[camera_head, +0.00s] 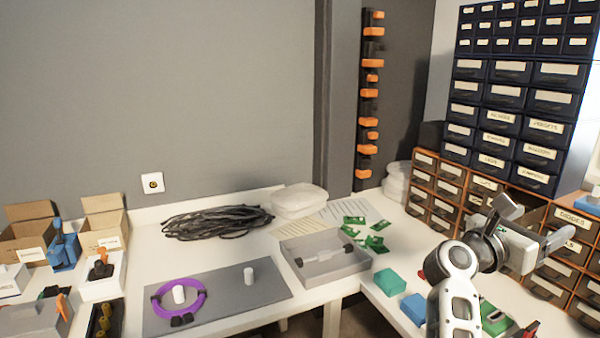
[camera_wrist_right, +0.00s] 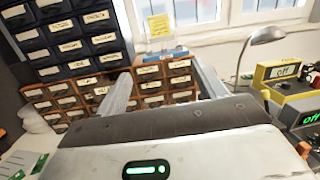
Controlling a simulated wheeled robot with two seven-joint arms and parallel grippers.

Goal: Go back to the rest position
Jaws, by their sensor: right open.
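My right gripper (camera_head: 532,226) is raised in front of the drawer cabinets at the right of the head view. In the right wrist view its two fingers (camera_wrist_right: 165,88) stand wide apart with nothing between them. My left gripper is not in the head view. A grey tray (camera_head: 350,268) holds a light grey part with dark ends.
Orange drawer cabinets (camera_head: 480,187) and dark drawer cabinets (camera_head: 512,130) stand behind the right arm. Green and blue blocks (camera_head: 389,281) and green boards lie on the right table. Black cable (camera_head: 218,221) and cartons (camera_head: 104,222) are on the left. A lamp (camera_wrist_right: 266,36) shows in the wrist view.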

